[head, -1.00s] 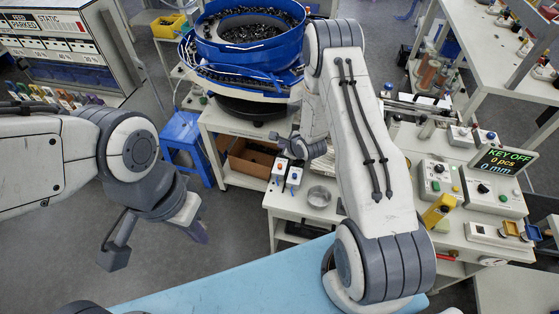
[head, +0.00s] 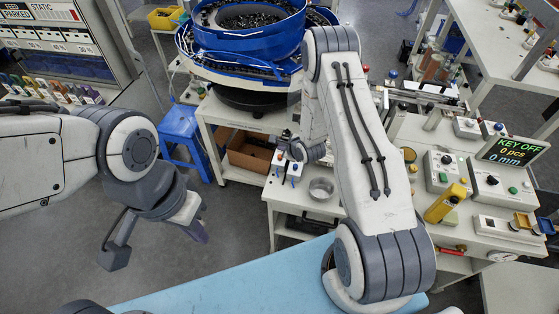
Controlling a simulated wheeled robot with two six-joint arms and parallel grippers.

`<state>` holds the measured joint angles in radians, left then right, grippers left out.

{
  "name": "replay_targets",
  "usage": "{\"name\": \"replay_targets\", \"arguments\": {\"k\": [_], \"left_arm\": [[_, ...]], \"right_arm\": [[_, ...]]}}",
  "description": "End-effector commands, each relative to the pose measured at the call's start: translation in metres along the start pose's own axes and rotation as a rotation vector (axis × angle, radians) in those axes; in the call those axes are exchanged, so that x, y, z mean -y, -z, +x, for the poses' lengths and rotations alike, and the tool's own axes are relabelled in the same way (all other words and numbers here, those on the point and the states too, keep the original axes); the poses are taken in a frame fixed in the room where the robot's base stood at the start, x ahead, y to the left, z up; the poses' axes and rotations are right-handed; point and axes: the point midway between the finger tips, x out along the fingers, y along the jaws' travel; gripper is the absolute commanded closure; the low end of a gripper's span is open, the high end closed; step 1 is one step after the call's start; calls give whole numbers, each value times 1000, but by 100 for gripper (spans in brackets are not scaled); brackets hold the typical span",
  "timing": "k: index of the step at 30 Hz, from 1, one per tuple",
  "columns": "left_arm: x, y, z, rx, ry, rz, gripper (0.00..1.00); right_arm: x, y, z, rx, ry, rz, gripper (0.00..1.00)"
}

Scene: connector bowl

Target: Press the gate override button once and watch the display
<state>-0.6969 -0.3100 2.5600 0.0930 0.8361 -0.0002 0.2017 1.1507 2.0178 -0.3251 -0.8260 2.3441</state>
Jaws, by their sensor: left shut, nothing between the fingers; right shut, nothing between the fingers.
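The display (head: 513,151) at the right reads KEY OFF, 0 pcs, 0 mm. Two small white button boxes stand on the near left of the bench, one with an orange-red button (head: 281,162) and one with a blue button (head: 294,170). Their labels are too small to read, so I cannot tell which is the gate override. My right gripper (head: 298,150) is just behind and above these boxes, partly hidden by its own arm. It is shut and empty; contact with a button cannot be made out. My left gripper (head: 197,234) hangs shut and empty over the floor.
A metal cup (head: 321,188) stands beside the button boxes. A blue bowl feeder (head: 248,45) is behind. Control boxes (head: 444,171) and a yellow device (head: 445,203) are on the right of the bench. A blue stool (head: 182,133) stands left on open floor.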

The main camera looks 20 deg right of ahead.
Motion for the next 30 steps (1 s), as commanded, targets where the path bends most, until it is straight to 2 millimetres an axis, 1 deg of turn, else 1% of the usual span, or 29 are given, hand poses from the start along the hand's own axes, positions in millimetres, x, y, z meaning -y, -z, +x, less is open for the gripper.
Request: {"name": "replay_targets", "arguments": {"k": [1,5,30], "left_arm": [[1,0,10,0,0,-1,100],[1,-1,15,0,0,-2,100],[1,-1,14,0,0,-2,100]], "right_arm": [[-6,6,8,0,0,0,100],[-9,9,13,0,0,0,100],[-9,9,12,0,0,0,100]]}}
